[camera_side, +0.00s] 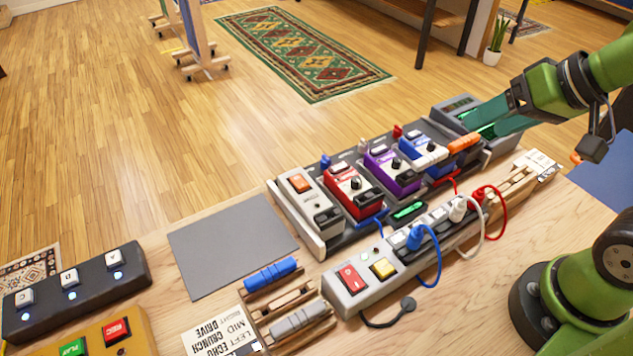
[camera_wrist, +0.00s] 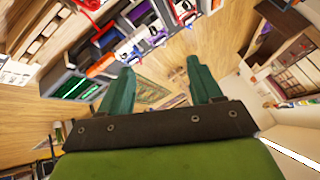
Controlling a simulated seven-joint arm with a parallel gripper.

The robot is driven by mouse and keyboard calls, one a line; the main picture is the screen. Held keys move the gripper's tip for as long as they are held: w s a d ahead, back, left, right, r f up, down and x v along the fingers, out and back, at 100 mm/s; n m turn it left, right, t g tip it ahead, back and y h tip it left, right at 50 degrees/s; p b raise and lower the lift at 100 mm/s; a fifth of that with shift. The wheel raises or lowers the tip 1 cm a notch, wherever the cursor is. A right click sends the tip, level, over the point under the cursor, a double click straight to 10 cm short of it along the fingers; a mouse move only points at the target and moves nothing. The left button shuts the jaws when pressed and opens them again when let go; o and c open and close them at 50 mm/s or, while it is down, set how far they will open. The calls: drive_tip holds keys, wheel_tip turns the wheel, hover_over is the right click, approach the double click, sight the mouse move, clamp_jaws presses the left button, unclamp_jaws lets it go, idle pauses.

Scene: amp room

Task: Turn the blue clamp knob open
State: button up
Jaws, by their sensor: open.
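A small blue clamp knob (camera_side: 325,161) stands at the back left edge of the pedalboard (camera_side: 313,238) in the side view, behind the white pedal with the orange switch. My gripper (camera_side: 478,124) is at the upper right of the side view, by the right end of the board and well away from the blue knob. Its teal fingers are apart, with nothing seen between them, and they also show in the wrist view (camera_wrist: 160,66). I cannot pick out the blue knob for sure in the wrist view.
A white knob (camera_side: 363,145) and a red knob (camera_side: 397,131) stand along the same back edge. Red (camera_side: 353,193) and purple (camera_side: 393,173) pedals are on the board. In front is a power strip (camera_side: 372,292) with cables. A bare grey mat (camera_side: 230,247) lies left.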

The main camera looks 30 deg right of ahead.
drive_tip(key=shift+w+f, duration=0.1)
drive_tip(key=shift+f, duration=0.3)
drive_tip(key=shift+c, duration=1.2)
drive_tip(key=w+m+g, duration=0.1)
drive_tip(key=w, duration=0.3)
drive_tip(key=w+a+f+m+g, duration=0.1)
drive_tip(key=w+g, duration=0.1)
drive_tip(key=w, duration=0.3)
drive_tip(key=w+f+m+g, duration=0.1)
drive_tip(key=w+m, duration=0.1)
drive_tip(key=w, duration=0.2)
drive_tip(key=shift+w+a+y, duration=0.2)
drive_tip(key=shift+w+y, duration=0.1)
drive_tip(key=shift+y, duration=0.1)
drive_tip(key=shift+c, duration=1)
drive_tip(key=m+g+y, duration=0.2)
drive_tip(key=m+g, duration=0.1)
drive_tip(key=m, duration=0.7)
approach(326, 157)
drive_tip(key=x, duration=0.8)
drive_tip(key=shift+a+f, duration=0.1)
drive_tip(key=shift+f, duration=0.25)
drive_tip(key=shift+c, duration=0.3)
clamp_jaws()
